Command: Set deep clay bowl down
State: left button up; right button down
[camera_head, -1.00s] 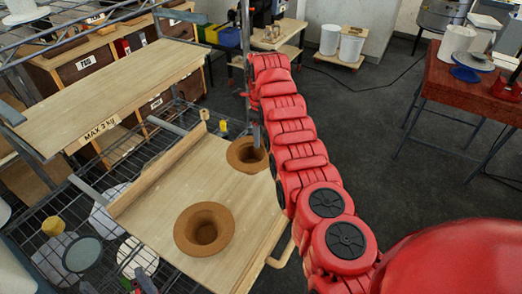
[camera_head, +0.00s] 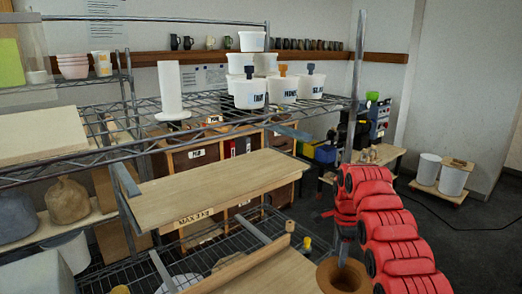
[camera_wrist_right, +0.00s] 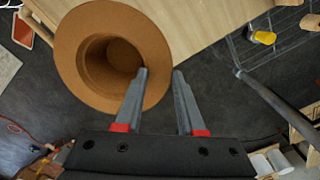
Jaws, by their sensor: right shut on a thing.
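The brown clay bowl (camera_head: 331,280), with a wide flared rim and a deep hollow, is at the bottom edge of the head view, partly cut off. It also shows in the right wrist view (camera_wrist_right: 85,62). My right gripper (camera_wrist_right: 161,72) is shut on its rim, one finger inside the hollow and one outside. In the head view the right gripper (camera_head: 342,254) comes down onto the bowl from above. The bowl is beside the edge of a pale wooden board (camera_head: 275,275); I cannot tell whether it touches it. My left gripper is not in view.
A wire rack (camera_head: 215,105) carries white tubs (camera_head: 248,93). A metal post (camera_head: 356,75) stands close to my right arm. White bins (camera_head: 453,180) stand at the right.

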aim_at(321, 270)
jog(key=a+n, duration=0.1)
jog(key=n, duration=0.2)
jog(key=a+n, duration=0.1)
jog(key=n, duration=0.2)
jog(key=s+a+n, duration=0.1)
jog(key=n, duration=0.2)
jog(key=shift+f+n, duration=0.3)
jog(key=shift+f, duration=0.05)
jog(key=n, duration=0.2)
jog(key=s+a+n, duration=0.1)
jog(key=n, duration=0.1)
jog(key=a+n, duration=0.1)
jog(key=n, duration=0.1)
jog(key=shift+s+a+f+n+b, duration=0.25)
jog(key=shift+s+f+n+b, duration=0.05)
jog(key=shift+b, duration=0.1)
jog(key=shift+s+a+f+n, duration=0.15)
jog(key=shift+s+a+n, duration=0.2)
jog(key=shift+n, duration=0.65)
